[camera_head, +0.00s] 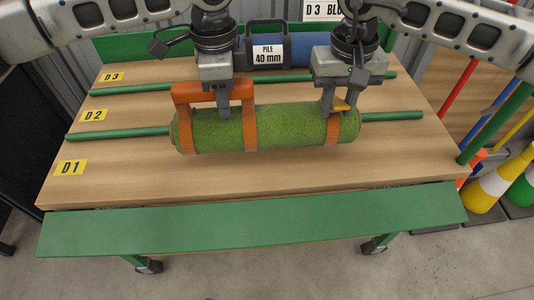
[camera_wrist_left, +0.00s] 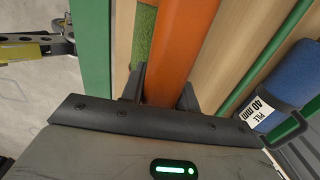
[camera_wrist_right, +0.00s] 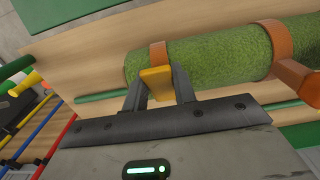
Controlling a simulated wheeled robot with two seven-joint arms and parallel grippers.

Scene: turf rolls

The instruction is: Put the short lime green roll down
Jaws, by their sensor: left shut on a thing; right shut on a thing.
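The short lime green roll (camera_head: 285,125) lies crosswise over the wooden table, with orange straps and an orange handle (camera_head: 190,92). My left gripper (camera_head: 222,102) is shut on the handle's bar, which also shows between its fingers in the left wrist view (camera_wrist_left: 182,45). My right gripper (camera_head: 341,106) is shut on a yellow tab (camera_wrist_right: 157,84) at the roll's right strap. The roll looks level and hides the middle of the front green rail (camera_head: 110,134). Whether its underside touches the table or rail is hard to tell.
The table (camera_head: 250,178) carries D1, D2 and D3 labels at left; bare wood lies in front of the roll. A rear green rail (camera_head: 125,90) crosses behind. A blue roll labelled PILE 40 mm (camera_head: 292,52) lies at the back. Cones (camera_head: 490,188) stand at right.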

